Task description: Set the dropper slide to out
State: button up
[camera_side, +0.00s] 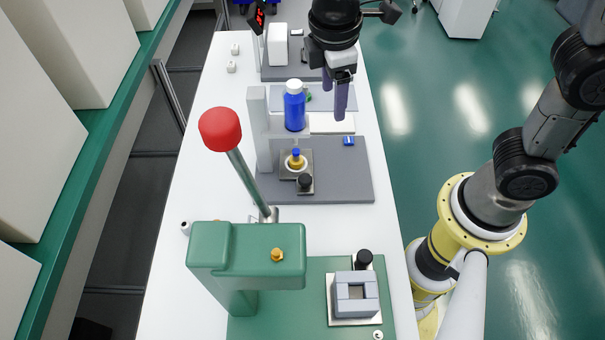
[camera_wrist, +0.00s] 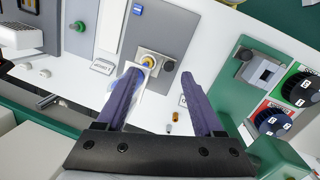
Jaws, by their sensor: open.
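The dropper station has a grey base (camera_side: 345,185) with a white upright holding a blue bottle (camera_side: 294,108) with a white cap, upright. Below the bottle lies the slide, a pale plate (camera_side: 284,187) with a black knob (camera_side: 305,182) at its near edge and a small yellow, blue-topped piece (camera_side: 296,160) in a white ring. I cannot tell which end position the slide is in. My gripper (camera_side: 335,98) is open and empty, above and to the right of the bottle. In the wrist view, the slide's knob (camera_wrist: 168,65) shows between the fingers, and the left finger partly hides the bottle.
A green press with a red-balled lever (camera_side: 220,129) stands in front. Near it is a grey block fixture (camera_side: 356,292) with a black knob. A small blue block (camera_side: 349,141) lies on the station's base. Another grey station with a white box (camera_side: 278,45) stands behind.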

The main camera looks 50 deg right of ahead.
aim_at(305, 179)
jog(key=w+a+f+n+h, duration=0.3)
jog(key=a+f+n, duration=0.3)
jog(key=a+f, duration=0.35)
jog(key=shift+g, duration=0.4)
jog(key=x, duration=1.3)
jog(key=shift+s+a+f, duration=0.2)
jog(key=shift+f, duration=0.1)
grip_shut()
